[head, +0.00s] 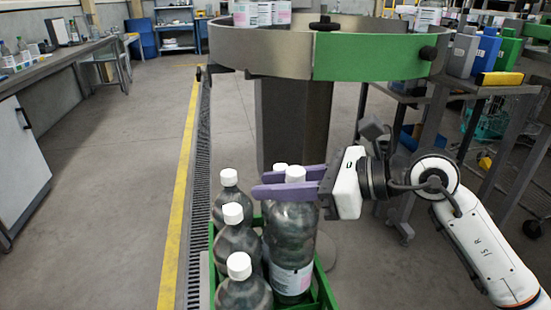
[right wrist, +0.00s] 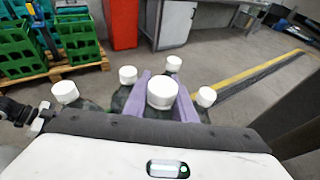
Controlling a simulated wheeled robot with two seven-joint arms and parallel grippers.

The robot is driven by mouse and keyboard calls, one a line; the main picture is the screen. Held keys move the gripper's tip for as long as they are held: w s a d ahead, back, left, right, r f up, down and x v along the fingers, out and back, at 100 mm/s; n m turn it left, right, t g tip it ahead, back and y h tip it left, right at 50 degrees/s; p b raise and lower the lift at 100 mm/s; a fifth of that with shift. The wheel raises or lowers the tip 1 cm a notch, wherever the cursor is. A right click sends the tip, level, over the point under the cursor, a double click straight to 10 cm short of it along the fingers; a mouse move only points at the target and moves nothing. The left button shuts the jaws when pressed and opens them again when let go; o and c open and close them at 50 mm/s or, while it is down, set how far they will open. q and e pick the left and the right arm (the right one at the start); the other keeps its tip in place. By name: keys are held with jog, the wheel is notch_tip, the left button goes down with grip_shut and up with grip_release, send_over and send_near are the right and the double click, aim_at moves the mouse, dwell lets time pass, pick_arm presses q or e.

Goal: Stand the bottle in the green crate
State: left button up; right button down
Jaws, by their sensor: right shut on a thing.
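The bottle (head: 290,245) is dark and clear, with a white cap and a pale label low on its side. My right gripper (head: 262,184) is shut on it just below the cap, with purple fingers coming from the right. The bottle is upright, at the right side of the green crate (head: 324,287). Its base is low at the crate's rim; I cannot tell whether it touches the crate floor. In the right wrist view its white cap (right wrist: 162,93) shows between the fingers.
Several other capped bottles (head: 236,240) stand in the crate beside the held one. A round ring table (head: 370,56) with a green panel stands behind. In the right wrist view, green crates (right wrist: 75,38) sit on a pallet and a red cabinet (right wrist: 121,22) stands near.

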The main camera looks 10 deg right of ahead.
aim_at(275, 207)
jog(key=shift+f+b, duration=0.4)
jog(key=shift+f, duration=2.15)
jog(key=shift+f, duration=0.15)
jog(key=c, duration=1.5)
grip_release()
jog(key=shift+f, duration=0.25)
jog(key=shift+r, duration=0.2)
jog(key=v, duration=0.5)
jog(key=b+v, duration=0.1)
jog(key=v, duration=0.4)
jog(key=shift+s+d+f, duration=0.15)
jog(key=shift+s+d, duration=0.05)
jog(key=shift+d, duration=0.05)
jog(key=shift+v, duration=0.75)
